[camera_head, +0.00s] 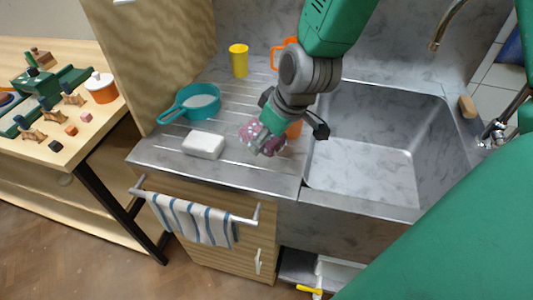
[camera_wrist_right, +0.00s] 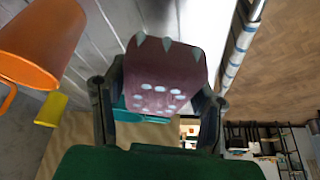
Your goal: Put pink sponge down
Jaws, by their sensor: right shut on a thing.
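The pink sponge (camera_head: 250,132) with pale spots is between the fingers of my right gripper (camera_head: 268,140), over the ribbed metal drainboard (camera_head: 240,178). In the right wrist view the sponge (camera_wrist_right: 160,80) fills the space between the two dark fingers, which are shut on its sides. In the head view the gripper and arm partly hide it. I cannot tell whether the sponge touches the drainboard. My left gripper is not in view.
A white block (camera_head: 203,145) and a teal pan (camera_head: 198,101) lie left of the sponge. A yellow cup (camera_head: 239,60) and an orange mug (camera_head: 277,54) stand behind. An orange cup (camera_head: 294,129) is close to my gripper. The sink (camera_head: 370,150) is at right.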

